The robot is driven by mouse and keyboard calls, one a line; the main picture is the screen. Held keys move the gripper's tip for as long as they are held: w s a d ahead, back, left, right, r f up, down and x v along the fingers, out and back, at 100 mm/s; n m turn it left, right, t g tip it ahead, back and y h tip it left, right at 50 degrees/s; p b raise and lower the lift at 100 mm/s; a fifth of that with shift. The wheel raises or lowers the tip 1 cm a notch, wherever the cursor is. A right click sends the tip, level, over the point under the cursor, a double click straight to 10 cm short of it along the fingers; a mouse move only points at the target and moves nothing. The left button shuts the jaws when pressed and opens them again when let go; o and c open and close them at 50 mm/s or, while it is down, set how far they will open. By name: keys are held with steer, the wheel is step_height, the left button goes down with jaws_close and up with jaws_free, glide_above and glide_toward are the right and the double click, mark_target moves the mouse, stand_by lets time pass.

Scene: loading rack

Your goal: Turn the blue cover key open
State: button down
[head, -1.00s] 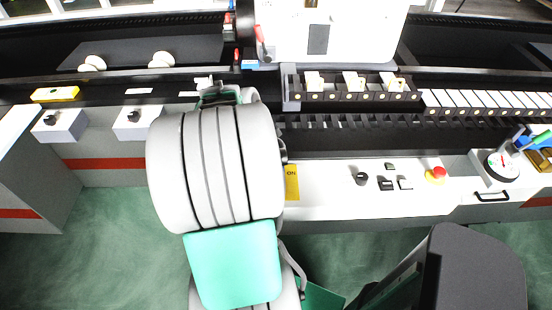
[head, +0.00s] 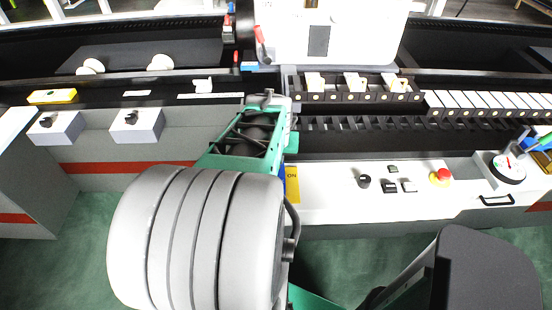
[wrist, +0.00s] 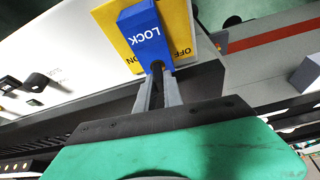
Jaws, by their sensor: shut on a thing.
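The blue cover key (wrist: 145,38), marked LOCK, shows in the wrist view over a yellow plate (wrist: 184,22) with ON and OFF lettering. Its handle runs upward in the picture from my fingertips, turned slightly left. My gripper (wrist: 157,72) is shut on the key's near end, with the two grey fingers close on either side. In the head view the plate (head: 292,184) shows only as a narrow strip marked ON beside my arm.
The white panel right of the plate holds a black knob (head: 364,181), small black and white switches and a red emergency button (head: 440,177). A slotted rack with pale blocks (head: 352,83) stands behind. Two white boxes with black knobs (head: 136,124) are at the left.

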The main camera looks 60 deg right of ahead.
steer(key=shift+n, duration=0.5)
steer(key=shift+t, duration=0.3)
steer(key=c, duration=1.5)
jaws_free()
steer(key=shift+o, duration=0.2)
steer(key=shift+r, duration=0.1)
steer(key=v, duration=0.7)
steer(key=shift+r, duration=0.35)
steer(key=shift+s, duration=0.1)
